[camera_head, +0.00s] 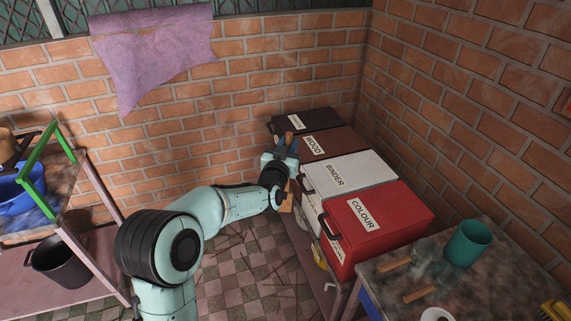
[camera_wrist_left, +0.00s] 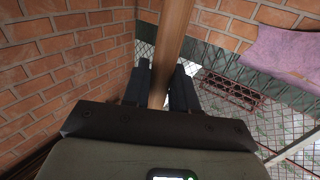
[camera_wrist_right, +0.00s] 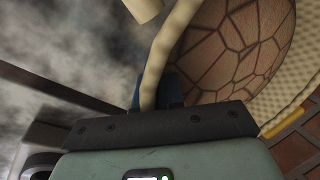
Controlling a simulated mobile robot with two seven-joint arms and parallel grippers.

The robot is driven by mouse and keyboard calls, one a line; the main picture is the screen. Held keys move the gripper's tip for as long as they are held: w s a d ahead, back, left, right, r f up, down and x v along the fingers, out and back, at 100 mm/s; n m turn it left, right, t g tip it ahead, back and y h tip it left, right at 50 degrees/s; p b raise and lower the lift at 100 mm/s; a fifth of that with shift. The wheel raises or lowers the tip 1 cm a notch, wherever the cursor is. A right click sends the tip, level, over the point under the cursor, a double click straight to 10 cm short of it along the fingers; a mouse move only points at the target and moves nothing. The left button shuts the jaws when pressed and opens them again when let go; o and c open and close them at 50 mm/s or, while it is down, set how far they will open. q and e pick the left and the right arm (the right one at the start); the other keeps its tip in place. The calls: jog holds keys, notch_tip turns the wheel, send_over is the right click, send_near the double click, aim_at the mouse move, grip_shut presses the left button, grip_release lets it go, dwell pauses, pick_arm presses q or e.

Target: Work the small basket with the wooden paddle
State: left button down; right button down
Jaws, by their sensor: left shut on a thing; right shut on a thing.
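My left gripper (camera_head: 287,150) is near the lidded boxes in the head view. In the left wrist view its dark fingers (camera_wrist_left: 161,85) are shut on a long straight wooden shaft (camera_wrist_left: 172,42), which I take for the paddle's handle. A piece of wood also shows below the gripper in the head view (camera_head: 287,199). In the right wrist view my right gripper (camera_wrist_right: 157,92) is shut on a curved cream handle (camera_wrist_right: 174,40), seemingly the small basket's. Beside it are a cream woven surface (camera_wrist_right: 302,62) and a rounded brown mass with dark cracks (camera_wrist_right: 235,50). The right gripper and basket are outside the head view.
Labelled boxes stand in a row along the right wall: red COLOUR (camera_head: 393,210), white BINDER (camera_head: 350,172) and brown WOOD (camera_head: 325,143) among them. A table (camera_head: 480,280) at lower right holds a teal cup (camera_head: 468,243). A black bucket (camera_head: 60,262) stands on the left shelf.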

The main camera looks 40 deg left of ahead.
pick_arm(q)
jog(key=w+d+r+m+t+h, duration=0.1)
jog(key=w+d+r+m+h, duration=0.15)
jog(key=d, duration=0.75)
jog(key=w+d+r+m+t+h, duration=0.1)
jog(key=w+d+h, duration=0.25)
jog(key=d, duration=0.55)
jog(key=s+d+r+m+h, duration=0.2)
jog(key=d+h, duration=0.2)
jog(key=d, duration=0.8)
jog(key=s+d+r+m+g+h, duration=0.1)
jog(key=d+r+m+h, duration=0.15)
jog(key=d, duration=0.95)
jog(key=s+d+r+m+h, duration=0.15)
jog(key=d+h, duration=0.25)
jog(key=d, duration=0.8)
jog(key=s+d+r+m+g+h, duration=0.1)
jog(key=s+d+m+g+h, duration=0.15)
jog(key=s+d, duration=0.45)
jog(key=s+d+r+m+g+h, duration=0.1)
jog(key=s+d+m+h, duration=0.15)
jog(key=s+d, duration=0.45)
notch_tip(320, 180, down, 13)
jog(key=w+d, duration=0.2)
jog(key=shift+w+f+n, duration=0.15)
jog(key=shift+f+n, duration=0.05)
jog(key=shift+n, duration=0.15)
jog(key=shift+d, duration=0.1)
jog(key=shift+w, duration=0.1)
